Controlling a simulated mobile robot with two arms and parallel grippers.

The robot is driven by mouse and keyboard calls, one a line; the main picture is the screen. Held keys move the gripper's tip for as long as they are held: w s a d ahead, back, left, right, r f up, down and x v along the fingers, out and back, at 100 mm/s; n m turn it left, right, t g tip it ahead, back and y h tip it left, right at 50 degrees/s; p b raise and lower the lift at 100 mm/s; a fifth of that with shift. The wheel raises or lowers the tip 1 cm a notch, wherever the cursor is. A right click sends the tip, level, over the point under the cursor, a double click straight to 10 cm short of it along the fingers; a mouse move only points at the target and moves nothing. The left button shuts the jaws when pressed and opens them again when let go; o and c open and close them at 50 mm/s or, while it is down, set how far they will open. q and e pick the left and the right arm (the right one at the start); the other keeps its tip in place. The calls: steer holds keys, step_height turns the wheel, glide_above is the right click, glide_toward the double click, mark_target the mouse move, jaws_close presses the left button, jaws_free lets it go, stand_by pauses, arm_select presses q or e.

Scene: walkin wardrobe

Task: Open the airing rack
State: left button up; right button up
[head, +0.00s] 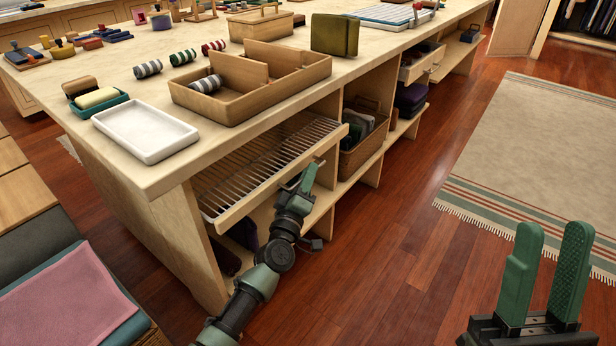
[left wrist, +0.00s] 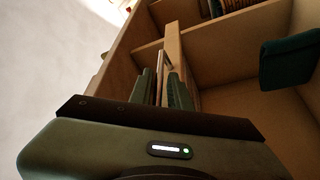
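The airing rack (head: 268,160) is a wire shelf with a pale wooden front rail (head: 272,188), under the near end of the island counter. It stands partly pulled out, its wires showing beyond the counter edge. My left gripper (head: 307,178) is at the outer face of the front rail, shut on the rack's small handle; the fingers hide most of the handle. In the left wrist view, the green fingers (left wrist: 163,88) stand close around it, against the wooden rail (left wrist: 173,45). My right gripper (head: 543,275) is open and empty above the floor at lower right.
The counter (head: 150,182) holds a white tray (head: 145,130), a wooden organiser (head: 248,108) and rolled items. A basket (head: 362,150) stands in the compartment beside the rack. A bench with a pink cloth (head: 68,305) is at lower left. The wooden floor (head: 400,215) before the rack is clear; a rug (head: 530,150) lies right.

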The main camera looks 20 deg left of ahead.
arm_select(q)
jaws_close()
stand_by(1.5)
